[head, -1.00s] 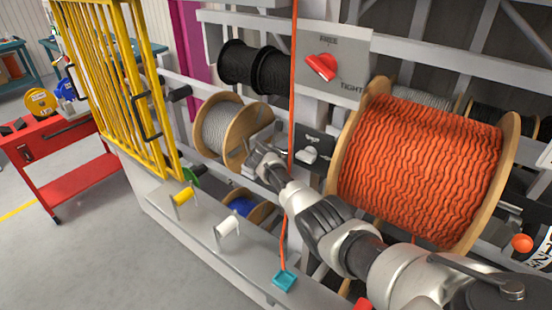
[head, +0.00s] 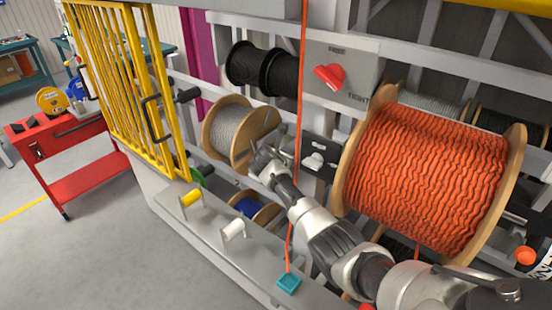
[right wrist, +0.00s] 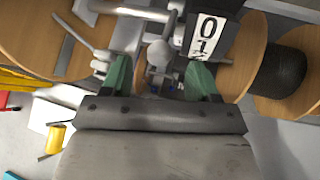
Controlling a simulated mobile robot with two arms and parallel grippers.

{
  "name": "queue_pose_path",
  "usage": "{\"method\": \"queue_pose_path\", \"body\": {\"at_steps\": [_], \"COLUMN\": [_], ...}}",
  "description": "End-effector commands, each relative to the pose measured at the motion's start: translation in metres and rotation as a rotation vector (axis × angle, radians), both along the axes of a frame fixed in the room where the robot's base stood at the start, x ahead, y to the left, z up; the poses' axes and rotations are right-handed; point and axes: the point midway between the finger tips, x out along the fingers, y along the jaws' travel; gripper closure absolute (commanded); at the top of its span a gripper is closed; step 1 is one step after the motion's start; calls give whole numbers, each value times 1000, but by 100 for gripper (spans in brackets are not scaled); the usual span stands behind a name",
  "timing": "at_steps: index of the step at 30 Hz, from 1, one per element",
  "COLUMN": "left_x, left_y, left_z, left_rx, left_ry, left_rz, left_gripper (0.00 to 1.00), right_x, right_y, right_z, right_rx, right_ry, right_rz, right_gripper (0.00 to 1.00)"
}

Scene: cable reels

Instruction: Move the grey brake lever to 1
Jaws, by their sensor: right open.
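In the right wrist view a grey rounded lever knob (right wrist: 160,54) shows between the green fingertips of my right gripper (right wrist: 160,74). The gripper is open around it, and I cannot tell whether either finger touches it. Beside the knob is a dark block with a white label (right wrist: 207,36) reading 0 and 1; the 1 is partly hidden by a finger. In the head view my right gripper (head: 268,147) is in front of the reel of grey cable (head: 236,130), and hides the lever between its fingers. My left gripper is not in view.
A black plate with a pale grey knob (head: 313,161) and a red lever (head: 330,76) marked with a TIGHT label are close to the arm. An orange cord (head: 302,90) hangs beside the arm. A big orange reel (head: 430,170) stands right; a yellow gate (head: 120,85) left.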

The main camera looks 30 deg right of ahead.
Motion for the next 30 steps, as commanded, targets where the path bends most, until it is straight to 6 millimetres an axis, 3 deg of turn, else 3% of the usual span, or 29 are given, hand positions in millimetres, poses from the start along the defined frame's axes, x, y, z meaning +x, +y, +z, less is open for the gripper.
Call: {"method": "queue_pose_path", "body": {"at_steps": [12,30], "left_x": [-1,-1], "left_y": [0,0], "left_z": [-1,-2], "left_rx": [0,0], "left_ry": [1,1], "left_rz": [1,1], "left_gripper": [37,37], "right_x": [-29,-33], "right_y": [32,36], "right_z": [31,36], "right_rx": [-1,-1], "right_ry": [-2,-1], "right_rz": [1,1], "right_gripper": [40,40]}}
